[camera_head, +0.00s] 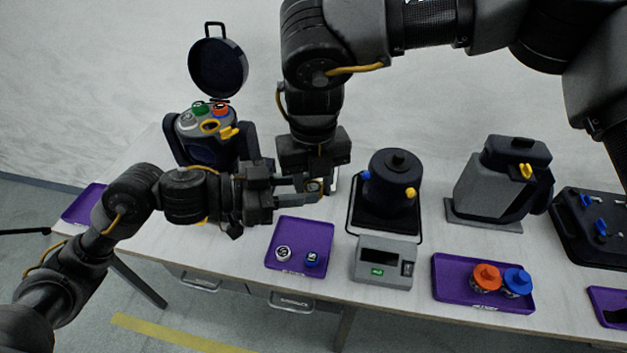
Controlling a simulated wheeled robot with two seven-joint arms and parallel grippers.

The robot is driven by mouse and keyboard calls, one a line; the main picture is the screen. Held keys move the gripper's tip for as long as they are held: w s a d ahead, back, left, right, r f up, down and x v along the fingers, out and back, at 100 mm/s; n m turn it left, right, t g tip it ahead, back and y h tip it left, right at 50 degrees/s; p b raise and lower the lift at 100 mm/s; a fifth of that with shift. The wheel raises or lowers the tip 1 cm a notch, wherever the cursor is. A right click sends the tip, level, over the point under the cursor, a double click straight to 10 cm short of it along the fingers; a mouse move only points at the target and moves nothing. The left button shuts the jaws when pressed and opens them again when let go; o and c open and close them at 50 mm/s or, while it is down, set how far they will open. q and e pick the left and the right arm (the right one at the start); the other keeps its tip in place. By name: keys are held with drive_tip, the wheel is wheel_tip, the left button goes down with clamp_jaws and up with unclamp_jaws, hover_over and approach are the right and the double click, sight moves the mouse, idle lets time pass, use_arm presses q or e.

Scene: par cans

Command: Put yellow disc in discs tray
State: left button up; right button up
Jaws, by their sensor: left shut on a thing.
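A small yellow-rimmed disc (315,185) is held above the table, behind the purple discs tray (318,231). My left gripper (309,187) comes in from the left and is shut on this disc. My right gripper (318,186) reaches down from above to the same spot, and its fingers are beside the disc. Whether they also grip it is hard to tell. A white disc (283,253) and a blue disc (312,259) lie in the front part of the tray. The tray's back part is bare.
An open can (205,150) with a raised lid (218,69) holds coloured discs at the back left. A dark pot (390,190) and a grey scale (384,262) stand right of the tray. Another purple tray (447,263) holds an orange and a blue knob. A grey jug (487,185) stands behind.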

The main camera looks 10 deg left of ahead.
drive_tip(key=c, duration=0.5)
use_arm(q)
drive_tip(key=o, duration=1)
use_arm(e)
drive_tip(key=shift+o, duration=0.2)
use_arm(q)
drive_tip(key=shift+o, duration=0.2)
drive_tip(key=v, duration=1.2)
